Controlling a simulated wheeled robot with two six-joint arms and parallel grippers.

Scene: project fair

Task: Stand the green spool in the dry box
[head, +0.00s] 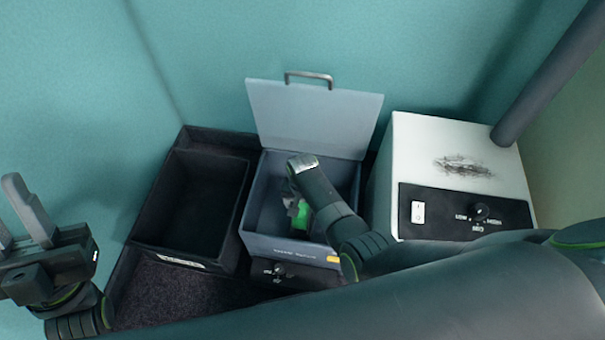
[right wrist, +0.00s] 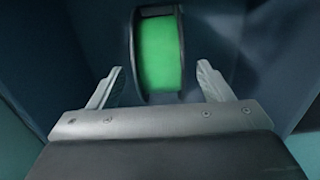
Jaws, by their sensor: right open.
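The dry box (head: 253,220) is a blue-grey bin with its lid (head: 312,115) raised at the back. The green spool (head: 302,214) is inside it, partly hidden by my right gripper (head: 297,202). In the right wrist view the spool (right wrist: 159,55) stands on edge, with dark flanges on both sides of the green winding. My right gripper (right wrist: 159,88) is open, its two fingers apart on either side of the spool's lower end, with gaps showing and no grip on it. My left gripper (head: 20,215) is open and empty at the far left, away from the box.
A black open bin (head: 150,215) stands left of the dry box. A white device (head: 430,150) with a switch and knob stands close on the right. A dark control panel with a knob (head: 285,272) is below the box's front. Teal walls close off the back.

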